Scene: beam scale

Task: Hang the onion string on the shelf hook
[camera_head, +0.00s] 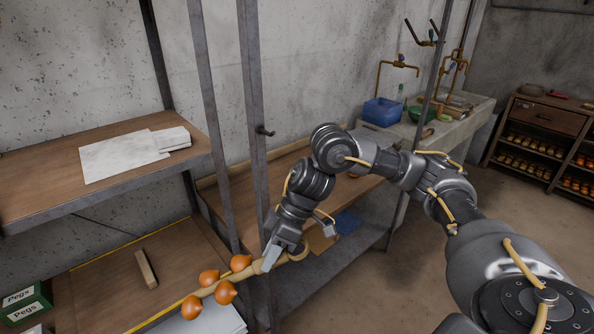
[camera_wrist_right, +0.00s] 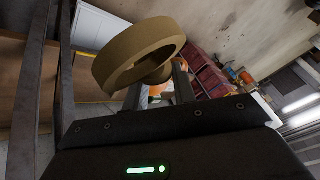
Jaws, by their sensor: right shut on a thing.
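The onion string (camera_head: 208,290) has several orange onions along a tan cord, with a loop (camera_head: 296,253) at its right end. My right gripper (camera_head: 269,265) is shut on the cord between the onions and the loop. The string is held in the air, slanting down to the left. In the right wrist view the loop (camera_wrist_right: 102,66) looms large beyond the gripper (camera_wrist_right: 160,88), with a bit of orange behind the fingers. The dark shelf hook (camera_head: 265,130) sticks out from the metal shelf post, well above the gripper and apart from the loop. My left gripper is out of view.
Metal posts (camera_head: 208,100) stand close to the gripper. A wooden shelf (camera_head: 50,190) with papers (camera_head: 123,156) is at left. Green peg boxes (camera_head: 27,303) are at lower left. A bench with a blue bin (camera_head: 382,112) stands behind my arm. Open floor lies at right.

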